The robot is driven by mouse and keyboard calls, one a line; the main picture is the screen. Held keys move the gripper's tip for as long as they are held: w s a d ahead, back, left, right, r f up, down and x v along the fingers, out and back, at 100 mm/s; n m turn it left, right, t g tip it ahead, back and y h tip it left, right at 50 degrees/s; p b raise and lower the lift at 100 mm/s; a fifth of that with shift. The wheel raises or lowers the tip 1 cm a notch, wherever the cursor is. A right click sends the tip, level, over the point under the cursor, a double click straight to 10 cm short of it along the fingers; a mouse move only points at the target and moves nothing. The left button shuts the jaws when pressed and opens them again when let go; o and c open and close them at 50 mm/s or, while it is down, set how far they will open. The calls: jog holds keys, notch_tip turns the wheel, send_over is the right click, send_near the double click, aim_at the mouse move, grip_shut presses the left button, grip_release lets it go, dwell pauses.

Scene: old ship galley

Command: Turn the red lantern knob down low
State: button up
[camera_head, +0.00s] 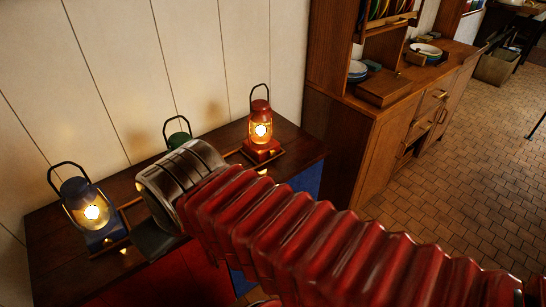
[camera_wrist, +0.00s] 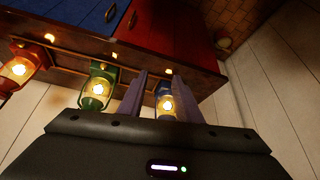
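The red lantern (camera_head: 260,127) stands lit at the right end of the dark wooden cabinet top in the head view. A small bright gold spot (camera_head: 262,171) by its base may be its knob. In the wrist view the red lantern (camera_wrist: 19,68) is at the far left, upside down, with a bright spot (camera_wrist: 50,37) by its base. In the head view my arm hides the fingers.
A lit blue lantern (camera_head: 85,207) stands at the left end of the top. A green lantern (camera_head: 177,134) in the middle is mostly hidden by my arm. A low wooden rail (camera_head: 133,203) runs along the lanterns. The panelled wall is close behind; a tall dresser (camera_head: 340,140) stands right.

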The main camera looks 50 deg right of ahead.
jog(key=shift+o, duration=0.5)
jog(key=shift+o, duration=0.6)
jog(key=w+d+f+m+t+y, duration=0.1)
jog(key=w+d+f+m+y, duration=0.3)
jog(key=d+m, duration=0.6)
jog(key=w+d+f+m+t+y, duration=0.1)
jog(key=w+d+f+m, duration=0.3)
jog(key=w+d+m, duration=0.55)
jog(key=s+d+f+m+t+h, duration=0.2)
jog(key=d+m, duration=0.4)
jog(key=d, duration=0.3)
jog(key=s+d+f+m+t+h, duration=0.2)
jog(key=s+d+m, duration=0.4)
jog(key=d, duration=0.4)
jog(key=s+d+f+m+t+h, duration=0.1)
jog(key=s+d+f+m, duration=0.3)
jog(key=d+m, duration=0.4)
jog(key=shift+s+d+f+t+h, duration=0.35)
jog(key=shift+s+d+t+h, duration=0.1)
jog(key=shift+d+h, duration=0.4)
jog(key=shift+w+a, duration=0.1)
